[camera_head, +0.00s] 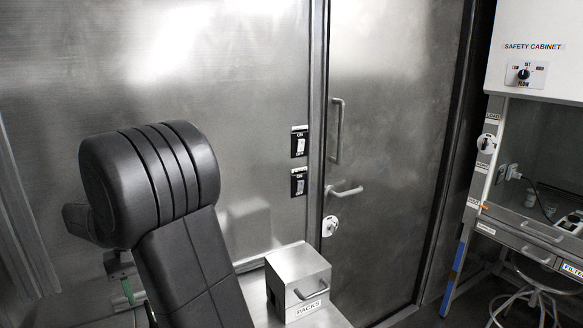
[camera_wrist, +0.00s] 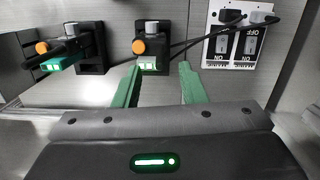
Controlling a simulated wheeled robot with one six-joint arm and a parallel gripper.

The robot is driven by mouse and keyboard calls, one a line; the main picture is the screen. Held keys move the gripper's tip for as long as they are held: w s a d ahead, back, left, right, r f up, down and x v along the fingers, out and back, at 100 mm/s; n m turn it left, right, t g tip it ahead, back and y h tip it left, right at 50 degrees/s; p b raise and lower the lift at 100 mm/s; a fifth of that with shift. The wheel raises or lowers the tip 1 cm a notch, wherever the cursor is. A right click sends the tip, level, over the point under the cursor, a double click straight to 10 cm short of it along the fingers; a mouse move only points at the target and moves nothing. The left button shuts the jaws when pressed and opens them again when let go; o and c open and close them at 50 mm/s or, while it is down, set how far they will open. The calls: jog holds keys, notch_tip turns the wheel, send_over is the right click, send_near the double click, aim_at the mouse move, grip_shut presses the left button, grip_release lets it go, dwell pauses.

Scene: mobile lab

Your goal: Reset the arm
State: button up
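My gripper (camera_wrist: 160,72) shows in the wrist view, with its two green fingers spread apart and nothing held between them. Its dark body with a lit green display fills the bottom of that view. Beyond the fingertips, a black wall-mounted device (camera_wrist: 152,45) with an orange knob and a lit green panel shows close to the left finger; I cannot tell whether they touch.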

jog(key=f, duration=0.7)
jog(key=shift+s+d, duration=0.3)
jog(key=shift+s, duration=0.05)
notch_tip(320, 180, up, 4)
jog(key=p, duration=0.3)
jog(key=shift+r, duration=0.3)
